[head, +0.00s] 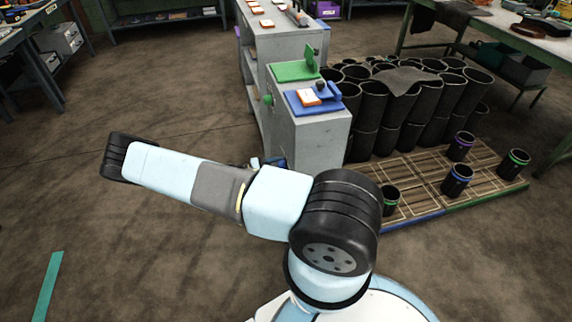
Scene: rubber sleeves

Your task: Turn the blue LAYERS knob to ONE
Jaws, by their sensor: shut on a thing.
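The grey cabinet (318,135) stands at the upper middle of the head view. A small patch of blue, the LAYERS knob (279,159), shows low at its left front, mostly hidden behind my arm. My gripper (266,163) is at this blue patch, shut on the knob; only a bit of it shows above my arm link. The knob's pointer and the ONE mark cannot be seen. A green knob (267,100) sits higher on the cabinet's left side.
On the cabinet top are a green plate (290,72) and a blue plate (330,103) with an orange-and-white block (308,97). Black sleeves (370,108) stand packed to the right, beside a wooden pallet (425,178) with several banded sleeves.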

